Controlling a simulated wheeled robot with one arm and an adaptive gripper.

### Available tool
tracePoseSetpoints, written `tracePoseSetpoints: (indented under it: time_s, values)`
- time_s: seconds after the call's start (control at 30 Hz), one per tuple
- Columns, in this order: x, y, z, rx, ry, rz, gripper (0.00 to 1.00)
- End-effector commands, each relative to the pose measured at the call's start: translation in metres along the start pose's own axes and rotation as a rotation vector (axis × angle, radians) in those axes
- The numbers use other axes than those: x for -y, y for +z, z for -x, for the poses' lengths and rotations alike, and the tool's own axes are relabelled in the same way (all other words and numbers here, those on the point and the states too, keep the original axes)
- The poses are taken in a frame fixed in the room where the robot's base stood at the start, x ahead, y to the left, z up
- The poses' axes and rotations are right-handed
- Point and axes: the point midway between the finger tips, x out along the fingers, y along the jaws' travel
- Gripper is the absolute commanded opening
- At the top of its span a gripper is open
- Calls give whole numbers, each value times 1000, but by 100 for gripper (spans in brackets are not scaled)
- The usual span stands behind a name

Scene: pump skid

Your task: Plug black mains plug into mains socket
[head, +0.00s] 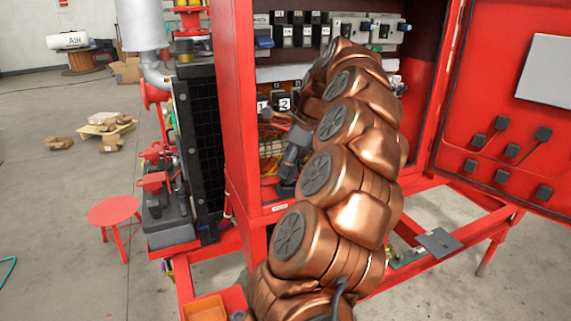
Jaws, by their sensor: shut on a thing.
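My copper-coloured arm reaches up into the open red cabinet and bends back down inside it. My gripper (288,172), dark grey, hangs low in the cabinet, left of the arm. It is shut on a small dark thing at its fingertips, which I take to be the black mains plug; its outline is too small and dark to make out. I cannot pick out the mains socket for certain; the arm covers much of the cabinet's inside. Whether the plug touches any socket cannot be seen.
Rows of labelled black modules (297,30) and grey switch units (367,30) line the cabinet (236,110). Loose wires (275,118) hang left of the gripper. The open cabinet door (515,110) stands at right, with several black blocks. A red stool (113,211) stands on clear floor at left.

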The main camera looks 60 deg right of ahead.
Motion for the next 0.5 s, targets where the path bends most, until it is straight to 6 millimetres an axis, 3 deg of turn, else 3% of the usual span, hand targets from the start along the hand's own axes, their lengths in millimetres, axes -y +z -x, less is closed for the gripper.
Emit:
tracePoseSetpoints:
  time_s: [0.5]
  values:
    - [0,-4,-8,0,-1,0,7]
